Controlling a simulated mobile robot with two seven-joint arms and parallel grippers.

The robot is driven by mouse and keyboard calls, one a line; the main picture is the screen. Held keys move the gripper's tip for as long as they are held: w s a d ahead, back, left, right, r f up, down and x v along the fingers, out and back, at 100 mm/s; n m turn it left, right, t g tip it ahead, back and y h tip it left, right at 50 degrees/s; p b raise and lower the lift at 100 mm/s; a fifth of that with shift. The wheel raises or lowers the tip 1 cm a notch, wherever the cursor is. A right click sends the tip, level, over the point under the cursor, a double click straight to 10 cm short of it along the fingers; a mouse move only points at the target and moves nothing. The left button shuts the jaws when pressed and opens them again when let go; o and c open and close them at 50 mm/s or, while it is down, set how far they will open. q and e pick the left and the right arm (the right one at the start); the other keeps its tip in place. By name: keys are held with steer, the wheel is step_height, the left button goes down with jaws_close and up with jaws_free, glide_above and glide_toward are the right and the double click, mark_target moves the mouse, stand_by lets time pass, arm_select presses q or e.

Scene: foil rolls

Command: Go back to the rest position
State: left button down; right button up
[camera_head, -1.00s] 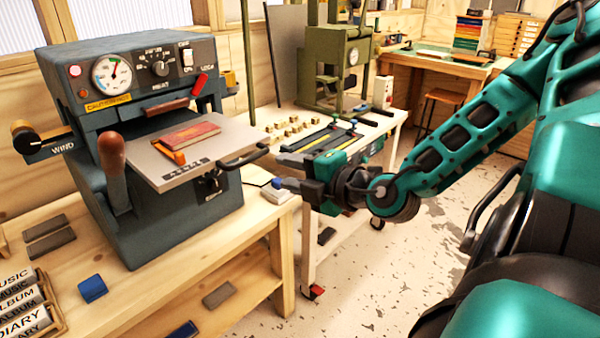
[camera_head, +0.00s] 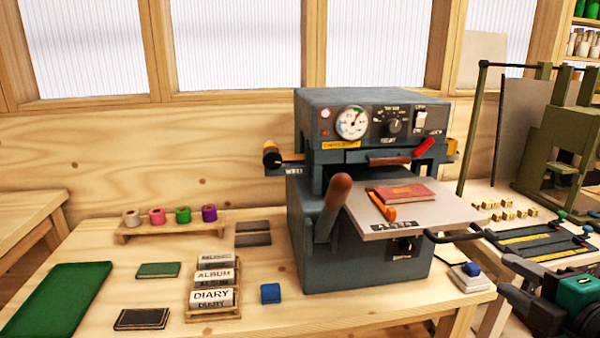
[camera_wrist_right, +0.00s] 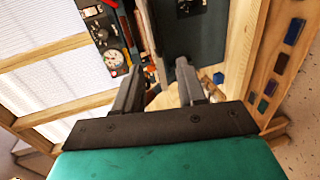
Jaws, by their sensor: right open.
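My right gripper (camera_head: 508,278) shows at the lower right edge of the head view, its dark fingers just right of the machine's front. In the right wrist view its two fingers (camera_wrist_right: 160,82) stand apart with nothing between them. The blue-grey foil press (camera_head: 365,225) stands on the bench, its grey plate (camera_head: 440,215) pulled out in front. A red book (camera_head: 407,193) and an orange strip (camera_head: 382,208) lie on the plate. My left gripper is not in view.
The wooden bench (camera_head: 180,285) holds a rack of colored rolls (camera_head: 170,222), a DIARY/ALBUM type holder (camera_head: 213,300), a blue block (camera_head: 270,293) and a green mat (camera_head: 62,298). A green hand press (camera_head: 570,150) stands at right.

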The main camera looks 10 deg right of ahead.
steer(key=s+a+f+m+g, duration=0.1)
steer(key=a+f+m, duration=0.4)
steer(key=f, duration=0.5)
steer(key=s+a+f+m+g+y, duration=0.1)
steer(key=s+a+f+m+g, duration=0.1)
steer(key=a+f+m, duration=0.3)
steer(key=s+a+f+m+g+y, duration=0.1)
steer(key=s+a+f+m, duration=0.3)
steer(key=a+f, duration=0.6)
step_height(320, 180, down, 6)
steer(key=shift+r+m+g, duration=0.25)
steer(key=shift+m+g, duration=0.05)
steer(key=shift+m, duration=0.3)
